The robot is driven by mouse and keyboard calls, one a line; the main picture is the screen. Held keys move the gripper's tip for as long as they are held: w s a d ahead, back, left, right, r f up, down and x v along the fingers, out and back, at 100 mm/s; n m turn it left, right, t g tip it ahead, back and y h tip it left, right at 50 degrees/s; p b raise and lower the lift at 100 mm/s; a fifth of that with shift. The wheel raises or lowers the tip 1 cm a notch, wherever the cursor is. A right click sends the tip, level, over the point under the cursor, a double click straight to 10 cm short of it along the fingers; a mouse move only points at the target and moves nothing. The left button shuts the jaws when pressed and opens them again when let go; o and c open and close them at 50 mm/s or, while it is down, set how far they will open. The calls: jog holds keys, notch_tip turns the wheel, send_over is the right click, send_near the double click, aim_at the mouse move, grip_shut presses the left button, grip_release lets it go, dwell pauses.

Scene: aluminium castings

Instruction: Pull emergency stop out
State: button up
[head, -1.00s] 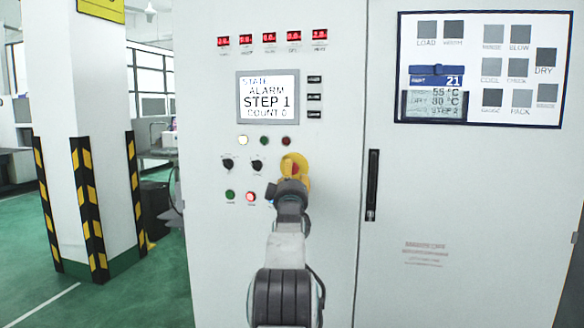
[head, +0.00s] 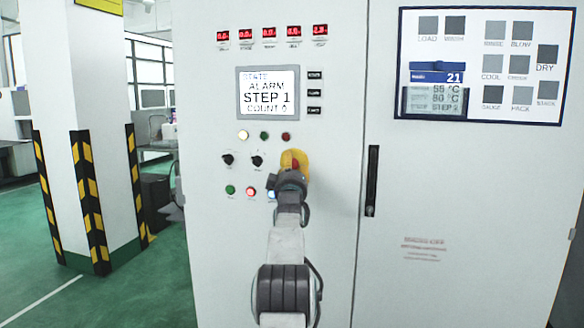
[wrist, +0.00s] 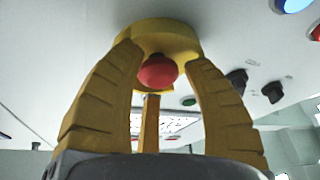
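The emergency stop is a red mushroom button (wrist: 158,71) on a round yellow collar (wrist: 160,38) on the cabinet front. In the head view its red part (head: 295,160) shows just above my wrist, partly hidden by my gripper. My gripper (wrist: 160,66) has yellow ridged fingers spread on both sides of the button, with a third finger below it. The fingertips reach close to the collar. Gaps show between the fingers and the red button, so the gripper is open. Whether the tips touch the collar is hard to tell.
The white cabinet (head: 215,290) has a screen (head: 267,95) reading ALARM, STEP 1. Two black knobs (head: 257,161) and lit buttons (head: 250,191) sit left of my gripper. A door handle (head: 372,180) is to the right. A striped pillar (head: 85,190) stands at left over green floor.

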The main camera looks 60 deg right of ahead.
grip_shut()
jog(key=shift+a, duration=0.1)
jog(key=shift+a+b, duration=0.1)
jog(key=shift+b, duration=0.45)
jog(key=shift+s+a+r+b, duration=0.1)
jog(key=shift+s+a+b, duration=0.1)
jog(key=shift+a+b, duration=0.6)
jog(key=shift+d, duration=0.2)
jog(key=shift+o, duration=0.6)
grip_release()
jog(key=shift+w, duration=0.1)
